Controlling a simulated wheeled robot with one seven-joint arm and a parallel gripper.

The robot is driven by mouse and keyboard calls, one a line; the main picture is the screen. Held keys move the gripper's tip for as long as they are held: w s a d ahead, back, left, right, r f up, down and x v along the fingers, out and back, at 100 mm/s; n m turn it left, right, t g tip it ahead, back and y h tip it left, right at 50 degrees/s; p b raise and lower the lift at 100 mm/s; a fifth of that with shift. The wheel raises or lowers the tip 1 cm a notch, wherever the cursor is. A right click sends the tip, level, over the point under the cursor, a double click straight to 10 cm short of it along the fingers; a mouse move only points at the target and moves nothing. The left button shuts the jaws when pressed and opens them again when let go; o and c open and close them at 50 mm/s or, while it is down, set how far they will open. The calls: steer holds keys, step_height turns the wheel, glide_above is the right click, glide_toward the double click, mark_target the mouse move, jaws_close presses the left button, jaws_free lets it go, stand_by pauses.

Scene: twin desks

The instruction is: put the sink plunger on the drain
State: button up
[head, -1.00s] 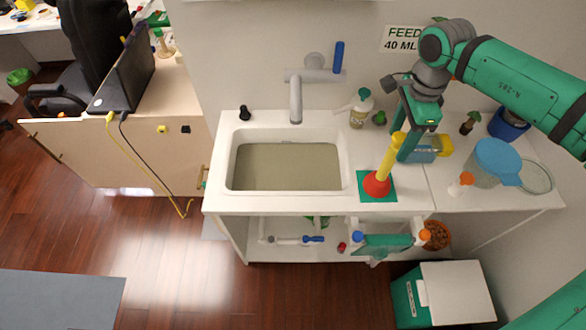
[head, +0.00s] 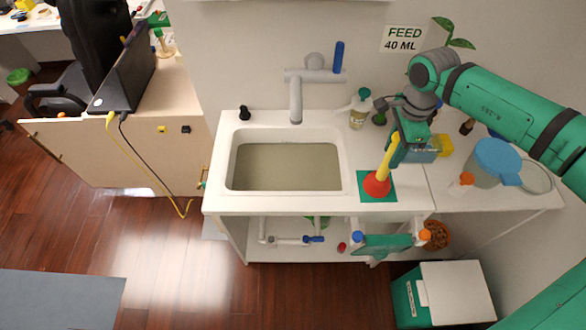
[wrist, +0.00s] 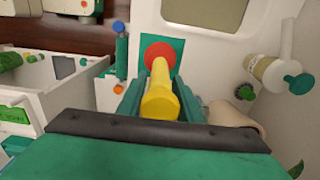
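The sink plunger (head: 377,184) has a red cup and a yellow handle. It stands on a green square mat (head: 376,198) on the counter, right of the sink (head: 228,168). In the wrist view, its yellow handle (wrist: 159,98) runs between the fingers of my gripper (wrist: 158,90), with the red cup beyond. The fingers are apart on both sides of the handle and look open. In the head view, my gripper (head: 397,152) is at the upper handle. Murky water (head: 287,167) fills the basin, and no drain shows through it.
A grey faucet (head: 296,100) hangs over the basin's back edge. A soap bottle (head: 358,112) stands behind the plunger. A black stopper (head: 244,113) sits back left.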

jaws_close()
steer(key=shift+r, duration=0.15)
steer(key=shift+r, duration=2.4)
steer(key=shift+a, duration=0.1)
